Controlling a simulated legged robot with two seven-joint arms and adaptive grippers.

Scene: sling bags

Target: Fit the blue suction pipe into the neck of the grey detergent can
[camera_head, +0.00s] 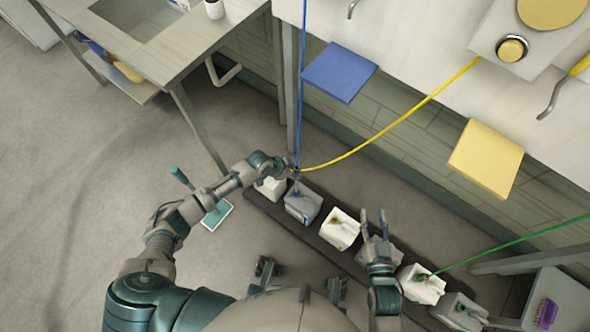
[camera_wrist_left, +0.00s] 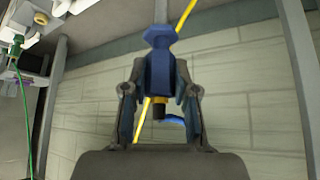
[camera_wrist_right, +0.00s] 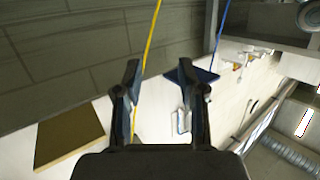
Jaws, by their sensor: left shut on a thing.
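My left gripper (camera_head: 293,172) is shut on a blue fitting, which I take to be the suction pipe (camera_wrist_left: 160,62), seen between its fingers in the left wrist view. In the head view the blue hose (camera_head: 301,90) runs down to this gripper. A grey can (camera_head: 304,207) stands just below and right of the gripper, in a row of cans on the floor; its neck is too small to make out.
A yellow hose (camera_head: 410,112) passes close to my left gripper. White cans (camera_head: 341,230) stand between the grey ones; a green hose (camera_head: 520,240) reaches another white can (camera_head: 424,287). A table (camera_head: 180,50) with a sink stands upper left. The floor at left is mostly clear.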

